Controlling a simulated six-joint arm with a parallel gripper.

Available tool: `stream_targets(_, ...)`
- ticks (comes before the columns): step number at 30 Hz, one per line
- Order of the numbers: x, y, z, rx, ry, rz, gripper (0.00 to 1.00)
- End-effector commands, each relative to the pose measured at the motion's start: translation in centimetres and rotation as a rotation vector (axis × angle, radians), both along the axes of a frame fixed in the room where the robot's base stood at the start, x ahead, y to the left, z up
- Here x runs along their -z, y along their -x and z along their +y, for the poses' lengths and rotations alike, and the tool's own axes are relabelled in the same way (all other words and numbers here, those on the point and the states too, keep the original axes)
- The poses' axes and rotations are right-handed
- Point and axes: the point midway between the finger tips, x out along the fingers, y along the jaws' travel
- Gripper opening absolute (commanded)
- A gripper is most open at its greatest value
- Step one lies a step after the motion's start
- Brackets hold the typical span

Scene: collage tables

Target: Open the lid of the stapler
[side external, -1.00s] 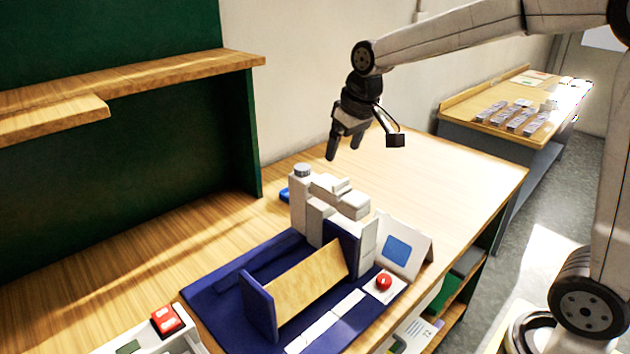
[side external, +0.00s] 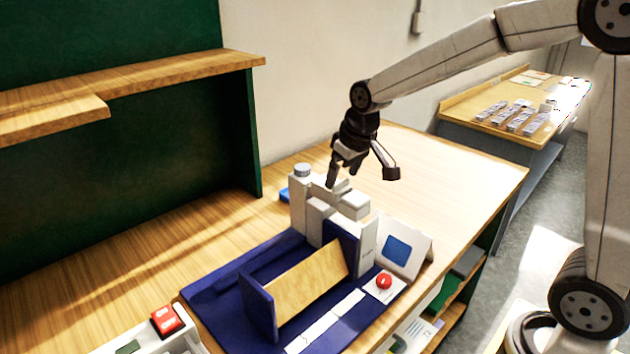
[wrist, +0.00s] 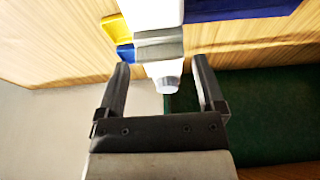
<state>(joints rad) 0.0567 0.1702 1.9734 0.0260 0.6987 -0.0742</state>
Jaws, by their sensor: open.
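I cannot tell for sure which object is the stapler or its lid. A pale machine of stacked blocks (side external: 317,228), with a round grey cap (side external: 303,170), stands at the back of a dark blue base (side external: 220,292). My gripper (side external: 343,178) points down over the machine's top, its tips close to the upper blocks. Contact is unclear. In the wrist view my gripper (wrist: 162,64) has its fingers wide apart, with the grey-white blocks (wrist: 157,47) and the cap (wrist: 168,85) seen between them. Nothing is held.
The base carries a tilted wooden panel (side external: 300,282) and a red button (side external: 383,281). A white card with a blue square (side external: 398,250) stands at right. A red-topped device (side external: 167,320) is at front left. A shelf (side external: 150,85) is at left. The table's back right (side external: 440,175) is clear.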

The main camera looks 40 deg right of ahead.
Motion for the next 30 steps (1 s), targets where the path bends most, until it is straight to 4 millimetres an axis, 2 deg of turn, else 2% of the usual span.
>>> stream_targets(30,0.86,0.00,0.00,0.000,0.000,0.001,0.87)
